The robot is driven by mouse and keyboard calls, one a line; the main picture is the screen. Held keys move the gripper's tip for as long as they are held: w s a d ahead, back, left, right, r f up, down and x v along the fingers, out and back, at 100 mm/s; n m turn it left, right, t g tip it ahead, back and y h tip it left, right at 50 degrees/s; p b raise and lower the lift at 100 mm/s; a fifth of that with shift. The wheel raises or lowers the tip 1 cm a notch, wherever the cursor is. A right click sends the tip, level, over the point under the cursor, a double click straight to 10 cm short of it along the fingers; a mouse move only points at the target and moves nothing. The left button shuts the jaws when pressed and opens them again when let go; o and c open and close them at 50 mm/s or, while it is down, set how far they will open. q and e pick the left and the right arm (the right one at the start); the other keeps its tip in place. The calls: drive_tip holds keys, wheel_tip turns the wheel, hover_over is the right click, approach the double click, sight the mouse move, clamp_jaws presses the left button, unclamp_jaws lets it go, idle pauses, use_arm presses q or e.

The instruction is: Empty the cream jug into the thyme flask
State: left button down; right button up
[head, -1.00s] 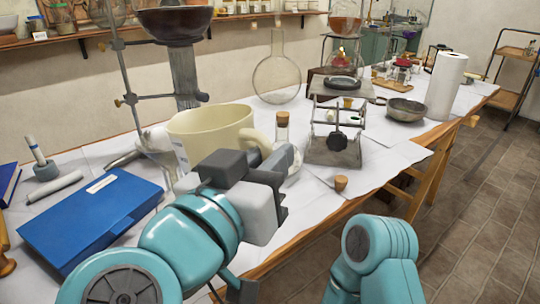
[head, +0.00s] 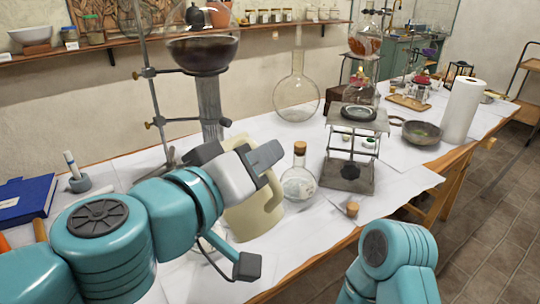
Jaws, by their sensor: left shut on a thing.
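A loose cork (head: 352,208) lies near the table's front edge. A lab jack (head: 345,175) stands right of the small flask, with a pan (head: 421,132) beyond. A large clear flask (head: 297,92) stands behind. A blue book (head: 25,199) lies left.

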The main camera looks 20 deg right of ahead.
sight(235, 144)
use_arm(q)
drive_tip(key=shift+w+a+r+n+p, duration=0.45)
drive_tip(key=shift+w+r+p, duration=0.15)
drive_tip(key=shift+p, duration=0.3)
drive_tip(key=shift+w+a+r+n+p, duration=0.35)
drive_tip(key=shift+w+r+n+p, duration=0.15)
drive_tip(key=shift+w+p, duration=0.3)
drive_tip(key=w+a+r+n+g+p, duration=0.1)
drive_tip(key=p, duration=0.2)
drive_tip(key=shift+w+p, duration=0.3)
drive_tip(key=shift+p, duration=0.05)
drive_tip(key=shift+s+f+b, duration=0.1)
drive_tip(key=shift+f+b, duration=0.1)
drive_tip(key=shift+b, duration=0.15)
drive_tip(key=shift+w+a+r+n+p, duration=0.3)
drive_tip(key=shift+w+r+n+p, duration=0.25)
drive_tip(key=shift+p, duration=0.4)
drive_tip(key=shift+w+a+r+n+p, duration=0.3)
drive_tip(key=shift+w+r+n+p, duration=0.15)
drive_tip(key=shift+p, duration=0.45)
idle(3.5)
